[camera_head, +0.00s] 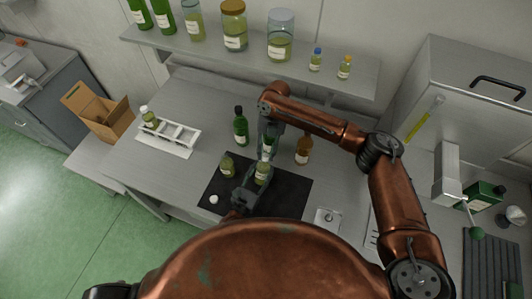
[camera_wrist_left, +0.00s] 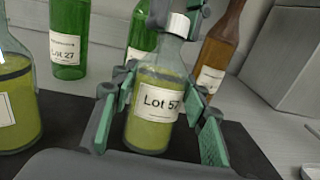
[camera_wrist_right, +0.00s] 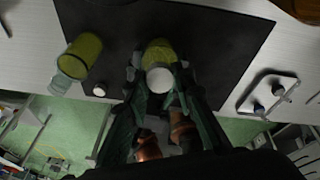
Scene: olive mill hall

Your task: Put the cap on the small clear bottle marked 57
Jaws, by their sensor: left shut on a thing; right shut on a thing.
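The small clear bottle marked Lot 57 (camera_wrist_left: 152,112) holds yellow-green liquid and stands upright on the black mat (camera_head: 292,198). My left gripper (camera_head: 258,182) is shut around its body; its fingers flank the label in the left wrist view (camera_wrist_left: 155,108). My right gripper (camera_head: 265,153) comes from above and is shut on a white cap (camera_wrist_left: 179,25). The cap sits right over the bottle's mouth, and it also shows in the right wrist view (camera_wrist_right: 160,79). I cannot tell whether it is seated on the neck.
Another clear bottle (camera_head: 227,165) without a cap and a loose white cap (camera_head: 214,199) are on the mat's left part. A green bottle (camera_head: 240,128) and a brown bottle (camera_head: 303,150) stand behind. A white rack (camera_head: 168,138) is at left, a small tray (camera_head: 327,220) at right.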

